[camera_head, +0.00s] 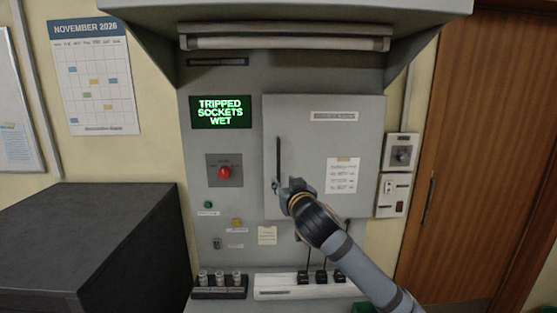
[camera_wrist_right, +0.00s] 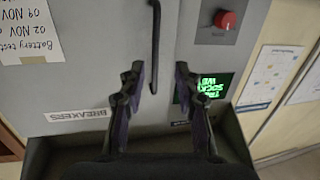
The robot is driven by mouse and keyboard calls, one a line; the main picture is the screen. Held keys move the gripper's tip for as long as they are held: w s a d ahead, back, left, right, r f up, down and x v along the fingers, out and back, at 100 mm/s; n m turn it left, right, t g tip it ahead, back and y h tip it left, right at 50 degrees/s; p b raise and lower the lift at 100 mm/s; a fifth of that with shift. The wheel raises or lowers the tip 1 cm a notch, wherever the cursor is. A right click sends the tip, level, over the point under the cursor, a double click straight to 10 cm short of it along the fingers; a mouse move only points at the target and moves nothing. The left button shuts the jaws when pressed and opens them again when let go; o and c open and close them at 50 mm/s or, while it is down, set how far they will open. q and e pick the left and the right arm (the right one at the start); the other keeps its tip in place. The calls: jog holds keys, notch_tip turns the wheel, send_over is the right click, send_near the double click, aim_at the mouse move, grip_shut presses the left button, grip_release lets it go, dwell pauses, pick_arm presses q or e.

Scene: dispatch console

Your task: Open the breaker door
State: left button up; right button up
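The breaker door (camera_head: 310,150) is a grey panel on the console and looks shut. It also fills the left of the wrist view (camera_wrist_right: 90,70), upside down, with its BREAKERS label. Its dark vertical bar handle (camera_head: 278,155) is near the door's left edge. My right gripper (camera_head: 284,187) is at the handle's lower end. In the wrist view the gripper (camera_wrist_right: 159,75) is open, its two fingers spread on either side of the handle's line (camera_wrist_right: 155,45). I cannot tell whether a finger touches the handle. My left gripper is not in view.
A red knob (camera_head: 225,172) and a green screen (camera_head: 221,111) reading TRIPPED SOCKETS WET are left of the door. Black plugs (camera_head: 321,276) with cords are below it. A dark cabinet (camera_head: 90,235) stands at left; switch boxes (camera_head: 402,152) are at right.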

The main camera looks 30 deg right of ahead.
aim_at(279, 160)
jog(key=shift+m+t, duration=0.3)
jog(key=shift+t, duration=0.1)
jog(key=w+d+r+p, duration=0.1)
jog(key=w+p, duration=0.1)
jog(key=w, duration=0.1)
jog(key=w+d+r+p, duration=0.1)
jog(key=w+p, duration=0.1)
jog(key=w, duration=0.1)
jog(key=w+d+r+p, duration=0.2)
jog(key=w, duration=0.1)
jog(key=shift+w+d+f, duration=0.15)
jog(key=shift+w+f, duration=0.05)
jog(key=shift+w, duration=0.1)
grip_shut()
